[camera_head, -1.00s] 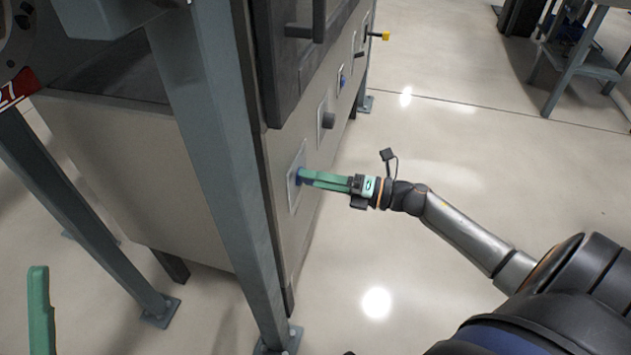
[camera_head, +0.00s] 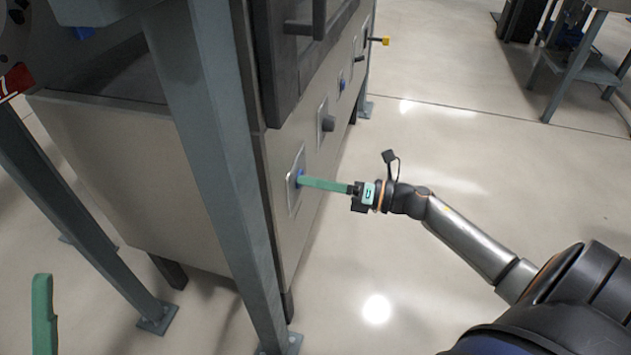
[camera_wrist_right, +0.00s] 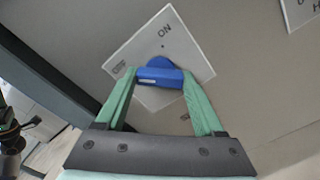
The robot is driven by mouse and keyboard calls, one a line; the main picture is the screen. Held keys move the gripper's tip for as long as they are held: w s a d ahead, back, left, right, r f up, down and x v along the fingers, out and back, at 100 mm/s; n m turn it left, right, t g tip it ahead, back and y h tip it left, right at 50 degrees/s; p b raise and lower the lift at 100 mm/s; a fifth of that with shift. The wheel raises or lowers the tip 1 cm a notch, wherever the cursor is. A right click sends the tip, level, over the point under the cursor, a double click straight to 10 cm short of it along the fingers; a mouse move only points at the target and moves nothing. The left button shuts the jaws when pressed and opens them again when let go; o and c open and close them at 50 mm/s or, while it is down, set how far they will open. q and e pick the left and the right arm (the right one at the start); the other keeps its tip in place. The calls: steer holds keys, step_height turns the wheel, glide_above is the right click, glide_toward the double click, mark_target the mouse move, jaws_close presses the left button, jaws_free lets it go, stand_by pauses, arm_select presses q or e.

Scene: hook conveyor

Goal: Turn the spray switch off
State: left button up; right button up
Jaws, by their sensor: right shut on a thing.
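The spray switch is a blue knob (camera_wrist_right: 160,74) on a pale square plate (camera_wrist_right: 135,61) marked ON and OFF, fixed to the side of the grey machine. In the head view only a little of the blue knob (camera_head: 300,177) shows at the tip of my right gripper (camera_head: 304,181). In the right wrist view the green fingers of that gripper (camera_wrist_right: 161,80) are shut on the knob, one on each side. The plate looks tilted in that view, with ON above the knob and OFF to its left. One green finger of my left gripper (camera_head: 43,312) shows at the lower left, away from the machine.
More switches follow along the machine side, including a dark knob (camera_head: 328,123) and a blue one (camera_head: 342,83). A yellow-tipped lever (camera_head: 380,41) sticks out farther back. A grey steel post (camera_head: 222,150) stands left of the switch.

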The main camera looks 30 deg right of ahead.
steer(key=o, duration=1.4)
steer(key=p+v, duration=0.2)
steer(key=v, duration=1)
steer(key=shift+s+d+p, duration=0.15)
steer(key=shift+s+p, duration=0.1)
steer(key=shift+p, duration=0.15)
